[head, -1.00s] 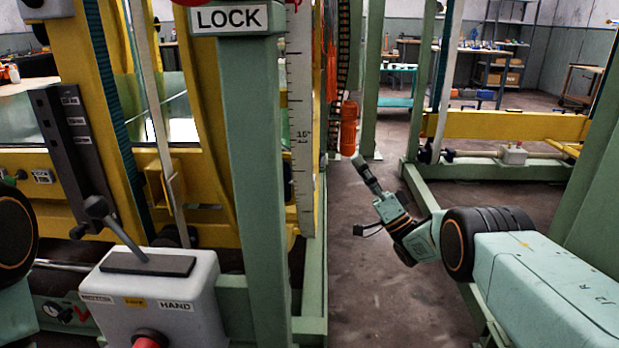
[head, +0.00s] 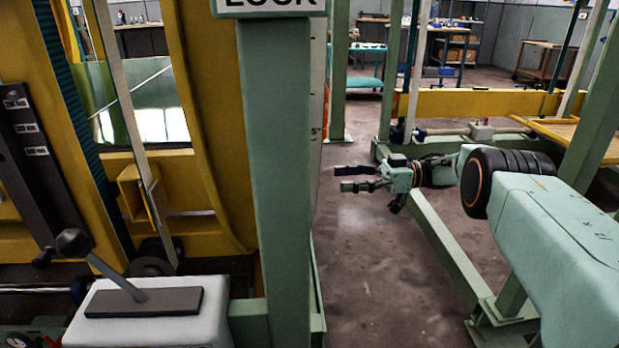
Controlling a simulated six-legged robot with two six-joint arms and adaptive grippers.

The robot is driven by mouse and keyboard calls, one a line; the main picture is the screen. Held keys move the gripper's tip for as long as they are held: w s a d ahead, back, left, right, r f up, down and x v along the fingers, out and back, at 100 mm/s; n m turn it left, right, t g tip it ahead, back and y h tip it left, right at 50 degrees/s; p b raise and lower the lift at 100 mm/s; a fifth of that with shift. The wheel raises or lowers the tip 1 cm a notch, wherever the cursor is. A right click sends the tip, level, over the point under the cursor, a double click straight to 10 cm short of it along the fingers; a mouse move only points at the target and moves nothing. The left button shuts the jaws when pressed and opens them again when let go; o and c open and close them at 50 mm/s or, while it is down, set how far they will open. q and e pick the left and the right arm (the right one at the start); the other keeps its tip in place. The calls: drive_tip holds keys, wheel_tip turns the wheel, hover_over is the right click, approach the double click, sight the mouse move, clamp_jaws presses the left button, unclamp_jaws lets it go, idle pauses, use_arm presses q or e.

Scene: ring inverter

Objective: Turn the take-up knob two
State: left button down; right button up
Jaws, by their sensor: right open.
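I cannot make out a knob clearly marked as the take-up knob. A small round dial (head: 18,341) is cut off at the bottom left corner, and I cannot tell what it is. My right gripper (head: 339,178) is open and empty, pointing left in the gap to the right of the green post. Its fingers look apart from the post and everything else. My left gripper is out of view.
The green post (head: 277,170) with a cropped sign stands left of my right gripper. A grey box (head: 95,328) with a ball-topped lever (head: 118,278) is at lower left. A green beam (head: 440,240) runs below my right arm. The floor (head: 370,270) between is clear.

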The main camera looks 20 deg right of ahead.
sight(315, 180)
drive_tip(key=x, duration=0.7)
drive_tip(key=shift+a+b, duration=0.2)
drive_tip(key=shift+b, duration=0.2)
drive_tip(key=c, duration=1.2)
drive_tip(key=shift+w+n, duration=0.1)
drive_tip(key=shift+n, duration=0.3)
